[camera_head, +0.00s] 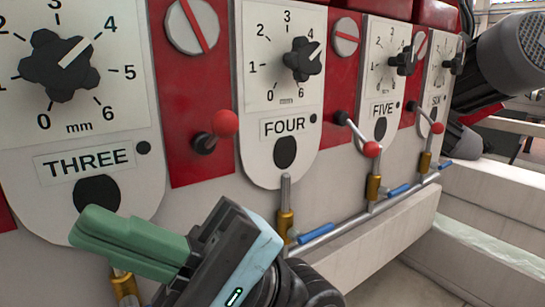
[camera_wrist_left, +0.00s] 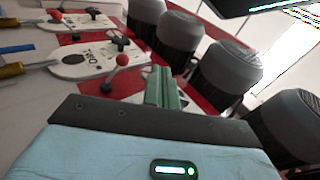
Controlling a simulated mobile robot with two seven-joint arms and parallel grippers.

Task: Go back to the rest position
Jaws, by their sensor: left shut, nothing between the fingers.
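My left gripper (camera_head: 88,230) is in the lower left of the head view, in front of the panel marked THREE. Its green fingers point left, lie together and hold nothing. The left wrist view shows the same shut green fingers (camera_wrist_left: 161,74), with the red and white control face beyond them. My right gripper is in neither view.
The glass edger's front carries white dial panels, among them THREE (camera_head: 88,163) and FOUR (camera_head: 285,127). A red-knobbed lever (camera_head: 224,123) sticks out between these two. Brass valves and a pipe with blue handles (camera_head: 316,234) run below. Grey motors (camera_wrist_left: 228,66) stand behind the controls.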

